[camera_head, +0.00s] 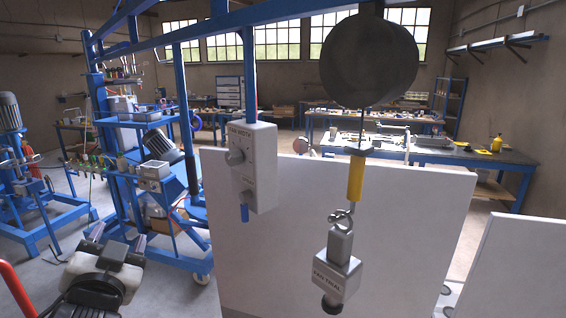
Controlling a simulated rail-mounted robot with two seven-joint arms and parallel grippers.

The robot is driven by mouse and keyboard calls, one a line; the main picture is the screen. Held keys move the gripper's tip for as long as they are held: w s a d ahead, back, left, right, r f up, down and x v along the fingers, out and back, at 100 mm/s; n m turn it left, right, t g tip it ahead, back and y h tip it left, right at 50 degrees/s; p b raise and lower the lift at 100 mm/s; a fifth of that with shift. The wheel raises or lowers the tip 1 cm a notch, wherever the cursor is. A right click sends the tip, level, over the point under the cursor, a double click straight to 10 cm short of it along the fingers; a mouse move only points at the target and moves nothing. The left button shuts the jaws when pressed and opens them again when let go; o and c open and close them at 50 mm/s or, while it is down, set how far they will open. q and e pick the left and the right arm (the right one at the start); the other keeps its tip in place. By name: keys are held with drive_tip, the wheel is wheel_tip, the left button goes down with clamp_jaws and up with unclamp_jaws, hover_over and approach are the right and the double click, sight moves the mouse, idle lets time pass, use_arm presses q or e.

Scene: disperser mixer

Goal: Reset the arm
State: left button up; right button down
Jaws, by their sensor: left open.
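My left gripper (117,239) is at the lower left, with its two fingers apart and nothing seen between them. It is apart from the grey control box (252,168), which hangs on a blue post, has a round knob on its left face and a blue piece below. To the right, a dark round drum (369,60) hangs with a yellow handle (356,178) below it. A grey box with a lettered label (336,274) hangs under that on a hook. My right gripper is not in view. I cannot tell which part the task calls the arm.
A white panel (400,225) stands behind the hanging parts, with a second white panel (520,260) at the right. A blue wheeled frame (185,185) with a motor is at left. A red curved bar (15,290) enters at the lower left. Workbenches (440,155) stand behind.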

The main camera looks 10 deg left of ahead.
use_arm(q)
drive_tip(key=s+d+f+m+g+h, duration=0.1)
drive_tip(key=s+d+f+g+h, duration=0.15)
drive_tip(key=f, duration=0.65)
drive_tip(key=s+d+f+g+h, duration=0.2)
drive_tip(key=d+f, duration=0.1)
drive_tip(key=f, duration=0.6)
drive_tip(key=s+d+f+m+g+h, duration=0.1)
drive_tip(key=s+d+f+g+h, duration=0.15)
drive_tip(key=f, duration=0.65)
drive_tip(key=s+d+f+n+g+h, duration=0.1)
drive_tip(key=s+d+f+g, duration=0.15)
drive_tip(key=s+f, duration=0.8)
drive_tip(key=s+d+f+n+g, duration=0.1)
drive_tip(key=s+f+g, duration=0.3)
drive_tip(key=s+f, duration=0.7)
wheel_tip(320, 180, up, 20)
drive_tip(key=s+p, duration=0.1)
drive_tip(key=p, duration=1.8)
drive_tip(key=shift+s+f, duration=0.15)
drive_tip(key=shift+d+g, duration=0.1)
drive_tip(key=shift+g, duration=0.15)
